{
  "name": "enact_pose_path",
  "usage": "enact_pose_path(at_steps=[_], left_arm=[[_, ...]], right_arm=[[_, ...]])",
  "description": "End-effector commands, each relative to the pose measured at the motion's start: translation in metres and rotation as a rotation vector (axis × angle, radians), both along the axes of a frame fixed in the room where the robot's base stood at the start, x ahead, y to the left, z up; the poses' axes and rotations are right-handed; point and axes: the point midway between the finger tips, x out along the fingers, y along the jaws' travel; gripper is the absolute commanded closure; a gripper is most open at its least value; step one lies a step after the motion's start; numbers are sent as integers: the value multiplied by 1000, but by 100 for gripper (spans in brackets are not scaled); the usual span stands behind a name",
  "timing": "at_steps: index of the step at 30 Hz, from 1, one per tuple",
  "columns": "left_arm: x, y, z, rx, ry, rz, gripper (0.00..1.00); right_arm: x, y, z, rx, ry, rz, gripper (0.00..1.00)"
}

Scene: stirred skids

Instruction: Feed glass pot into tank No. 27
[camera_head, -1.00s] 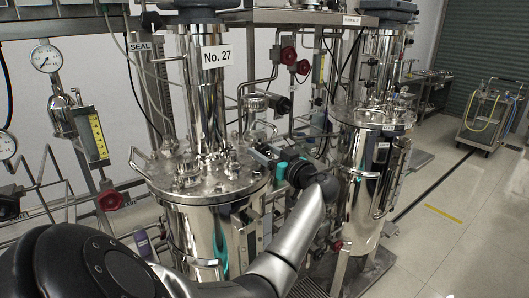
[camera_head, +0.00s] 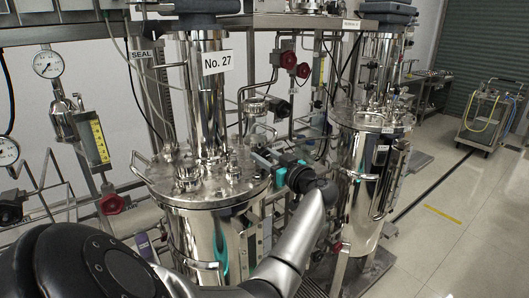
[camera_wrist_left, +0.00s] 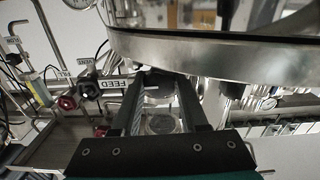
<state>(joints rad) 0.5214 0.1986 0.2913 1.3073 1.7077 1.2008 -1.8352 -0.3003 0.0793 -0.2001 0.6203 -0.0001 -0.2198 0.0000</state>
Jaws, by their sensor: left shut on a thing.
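Tank No. 27 (camera_head: 210,191) is a polished steel vessel with a bolted lid and a tall column bearing its number label (camera_head: 217,62). A clear pot with a metal top, which looks like the glass pot (camera_head: 256,104), stands behind the lid's right side. My left gripper (camera_head: 262,158) is at the right edge of the lid, its teal body showing. In the left wrist view its dark fingers (camera_wrist_left: 163,82) are shut on a small grey part (camera_wrist_left: 158,90), whose identity I cannot tell. A FEED label (camera_wrist_left: 107,82) is beside the fingers. My right gripper is not in view.
A second steel tank (camera_head: 362,185) stands to the right. Red knobs (camera_head: 288,58), gauges (camera_head: 48,62) and thin pipes crowd around the tanks. A cart (camera_head: 489,118) stands far right.

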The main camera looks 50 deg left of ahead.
Motion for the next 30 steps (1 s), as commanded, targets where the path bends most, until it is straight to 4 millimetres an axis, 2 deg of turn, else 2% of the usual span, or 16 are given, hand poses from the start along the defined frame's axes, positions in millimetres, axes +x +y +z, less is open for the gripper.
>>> enact_pose_path(at_steps=[3, 12, 25, 26, 30], left_arm=[[0, -1, 2, -10, -91, 0, 100], [1, -1, 0, -18, -296, -1, 100], [1, -1, -1, -17, -330, -1, 100], [1, -1, -1, -17, -330, -1, 54], [1, -1, -1, -16, -329, -1, 38]], right_arm=[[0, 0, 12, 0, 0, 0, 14], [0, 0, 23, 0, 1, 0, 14], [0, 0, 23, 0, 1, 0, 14], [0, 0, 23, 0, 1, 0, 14], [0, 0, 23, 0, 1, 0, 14]])
